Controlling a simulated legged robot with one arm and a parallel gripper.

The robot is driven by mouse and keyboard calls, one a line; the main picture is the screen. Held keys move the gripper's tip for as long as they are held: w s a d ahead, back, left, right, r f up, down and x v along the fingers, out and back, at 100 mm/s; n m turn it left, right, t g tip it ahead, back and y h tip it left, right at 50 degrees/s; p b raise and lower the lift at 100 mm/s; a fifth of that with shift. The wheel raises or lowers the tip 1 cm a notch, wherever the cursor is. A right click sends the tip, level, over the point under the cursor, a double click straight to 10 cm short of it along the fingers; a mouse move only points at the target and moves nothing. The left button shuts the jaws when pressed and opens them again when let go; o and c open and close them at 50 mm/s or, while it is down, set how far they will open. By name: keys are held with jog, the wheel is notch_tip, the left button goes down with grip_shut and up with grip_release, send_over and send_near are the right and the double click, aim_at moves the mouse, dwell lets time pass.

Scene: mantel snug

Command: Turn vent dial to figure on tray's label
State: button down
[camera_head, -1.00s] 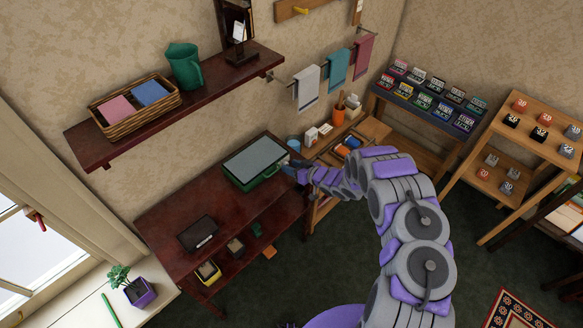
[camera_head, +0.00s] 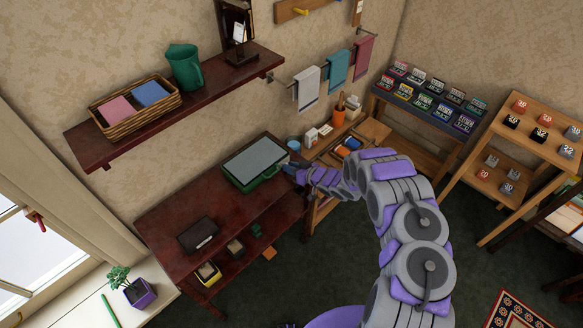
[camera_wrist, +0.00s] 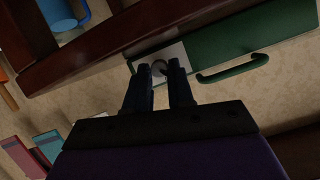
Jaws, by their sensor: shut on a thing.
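A green case (camera_head: 238,186) with a grey top stands at the right end of the dark red table. In the wrist view its green side (camera_wrist: 225,45) shows a handle (camera_wrist: 232,70) and a pale plate (camera_wrist: 172,52) with a small round grey dial (camera_wrist: 158,67). My gripper (camera_wrist: 160,66) is shut on the dial, which is mostly hidden between the fingers. Its figures cannot be read. In the head view my gripper (camera_head: 290,168) is at the case's right end. A dark tray (camera_head: 198,234) lies on the table with a small light label strip, too small to read.
A wall shelf (camera_head: 170,100) above the table holds a wicker basket (camera_head: 140,118) and a green jug (camera_head: 184,66). A blue cup (camera_head: 293,144) stands close behind my gripper. Towels hang on the wall. A wooden side table (camera_head: 375,131) stands right of the gripper.

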jog(key=shift+s+n+t+h, duration=0.1)
jog(key=shift+n+t+h, duration=0.3)
jog(key=shift+n, duration=0.5)
jog(key=c, duration=1)
grip_release()
jog(key=shift+p+v, duration=0.9)
jog(key=shift+v, duration=7.75)
jog(key=shift+f, duration=0.1)
